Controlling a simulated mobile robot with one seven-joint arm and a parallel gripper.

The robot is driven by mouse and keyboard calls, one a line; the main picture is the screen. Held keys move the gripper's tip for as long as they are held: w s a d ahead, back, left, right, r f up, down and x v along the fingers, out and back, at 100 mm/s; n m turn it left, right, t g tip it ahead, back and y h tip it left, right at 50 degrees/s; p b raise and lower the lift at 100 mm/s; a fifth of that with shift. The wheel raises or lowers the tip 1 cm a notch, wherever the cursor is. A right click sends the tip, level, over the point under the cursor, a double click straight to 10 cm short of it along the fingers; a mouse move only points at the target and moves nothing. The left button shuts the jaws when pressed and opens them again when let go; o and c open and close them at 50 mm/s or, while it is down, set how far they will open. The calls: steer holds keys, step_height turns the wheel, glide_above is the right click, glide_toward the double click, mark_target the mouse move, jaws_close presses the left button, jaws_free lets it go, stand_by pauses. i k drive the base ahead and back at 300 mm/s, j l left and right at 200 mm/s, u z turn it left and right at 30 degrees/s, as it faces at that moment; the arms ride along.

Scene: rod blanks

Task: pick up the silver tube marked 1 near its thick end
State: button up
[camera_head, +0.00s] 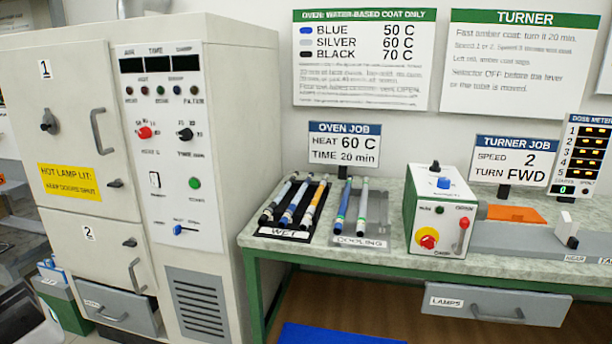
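Several slim tubes lie on the bench in two groups. In the black tray labelled WET (262,232) lie a pale silver-grey tube with dark ends (279,198), a blue and pale tube (295,202) and an orange and pale tube with a dark end (314,206). On the grey tray labelled COOLING (376,243) lie a blue and pale tube (343,204) and a pale tube with light blue (363,208). Number marks on the tubes are too small to read, so I cannot tell which is marked 1. My gripper is not in view.
A tall oven cabinet (200,60) stands left of the trays. A green and white control box (438,210) stands to their right, then the turner (500,237) with an orange part (516,213). An OVEN JOB sign (344,143) stands behind the trays. A LAMPS drawer (495,304) hangs below the bench.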

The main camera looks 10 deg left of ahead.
mark_target(306, 220)
steer(key=i+l+u, duration=0.2)
steer(key=l, duration=0.3)
steer(key=i+l+u, duration=0.2)
steer(key=l, duration=0.35)
steer(key=i+l+u, duration=0.2)
steer(key=l, duration=0.35)
steer(key=l+u, duration=0.2)
steer(key=l, duration=0.35)
